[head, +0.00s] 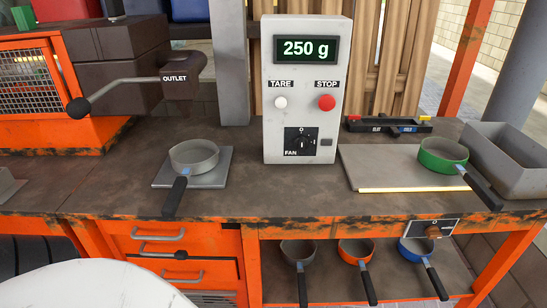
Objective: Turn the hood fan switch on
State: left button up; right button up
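The fan switch (301,142) is a dark rotary knob on a black plate labelled FAN, low on the front of a grey control box (270,100). A small mark like a 0 shows above the knob; the knob's pointer is too small to read surely. The box stands upright on the workbench, with a display (306,50) reading 250 g, a white TARE button (281,102) and a red STOP button (327,103). No hood is clearly recognisable. Neither of my grippers is in view, and nothing covers the switch.
A grey pan (194,156) sits on a plate left of the box, its handle pointing forward. A green pan (443,155) and a grey bin (512,155) stand at right. An OUTLET lever (125,84) juts out at left. Bench space before the box is clear.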

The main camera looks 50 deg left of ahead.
aim_at(300, 142)
jog(key=k, duration=0.4)
jog(key=u, duration=1.15)
